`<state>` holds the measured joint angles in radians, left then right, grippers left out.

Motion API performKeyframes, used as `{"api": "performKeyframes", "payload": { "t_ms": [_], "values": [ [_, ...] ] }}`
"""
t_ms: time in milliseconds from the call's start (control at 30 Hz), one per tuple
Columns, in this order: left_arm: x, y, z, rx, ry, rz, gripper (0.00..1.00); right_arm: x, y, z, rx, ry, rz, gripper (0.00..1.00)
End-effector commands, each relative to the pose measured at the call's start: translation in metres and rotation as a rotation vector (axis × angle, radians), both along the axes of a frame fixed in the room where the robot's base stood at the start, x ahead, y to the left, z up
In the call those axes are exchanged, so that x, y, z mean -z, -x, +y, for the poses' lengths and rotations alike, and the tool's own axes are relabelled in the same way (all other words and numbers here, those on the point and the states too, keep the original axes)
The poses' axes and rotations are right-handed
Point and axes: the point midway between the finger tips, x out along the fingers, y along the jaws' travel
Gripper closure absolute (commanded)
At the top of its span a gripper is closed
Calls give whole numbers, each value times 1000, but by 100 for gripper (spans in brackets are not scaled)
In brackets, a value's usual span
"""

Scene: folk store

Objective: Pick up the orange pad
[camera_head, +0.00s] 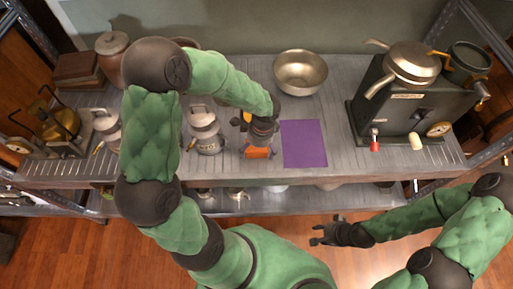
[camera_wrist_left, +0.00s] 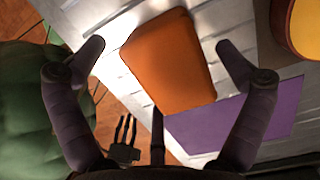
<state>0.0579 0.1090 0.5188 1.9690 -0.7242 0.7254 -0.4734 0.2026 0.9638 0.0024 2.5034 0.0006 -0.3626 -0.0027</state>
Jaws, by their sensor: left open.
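The orange pad (camera_head: 257,153) lies flat near the front edge of the upper shelf, just left of a purple mat (camera_head: 304,143). In the left wrist view the orange pad (camera_wrist_left: 168,62) appears large, between and beyond the two fingers. My left gripper (camera_head: 259,142) is above the pad and partly hides it. In the wrist view its fingers (camera_wrist_left: 160,58) are spread, one to each side of the pad, with nothing held. My right gripper (camera_head: 318,236) hangs in front of the shelf, low and away from the pad; its fingers look apart and empty.
A metal bowl (camera_head: 300,72) stands behind the mat. A grey coffee machine (camera_head: 408,100) stands at the right. A metal pot (camera_head: 205,132) is left of my left gripper. A yellow-topped object (camera_wrist_left: 304,26) sits near the pad. The purple mat (camera_wrist_left: 240,122) is bare.

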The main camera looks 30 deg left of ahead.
Motion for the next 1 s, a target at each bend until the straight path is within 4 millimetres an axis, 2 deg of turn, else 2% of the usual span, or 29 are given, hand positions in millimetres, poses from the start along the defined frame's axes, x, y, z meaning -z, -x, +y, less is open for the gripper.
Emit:
{"api": "performKeyframes", "payload": {
  "t_ms": [667, 700, 800, 867, 1000],
  "values": [
    [5, 0, 0, 0, 0, 0, 0, 2, 0, 0, 0, 0, 0, 60],
    [5, 0, 0, 0, 0, 0, 6, 2, 0, 0, 0, 0, 0, 60],
    [5, 0, 0, 0, 0, 0, 34, 2, 0, 0, 0, 0, 0, 60],
    [5, 0, 0, 0, 0, 0, 48, 2, 0, 0, 0, 0, 0, 60],
    [5, 0, 0, 0, 1, 1, 49, 2, 0, 0, 0, 0, 0, 60]
  ]
}}
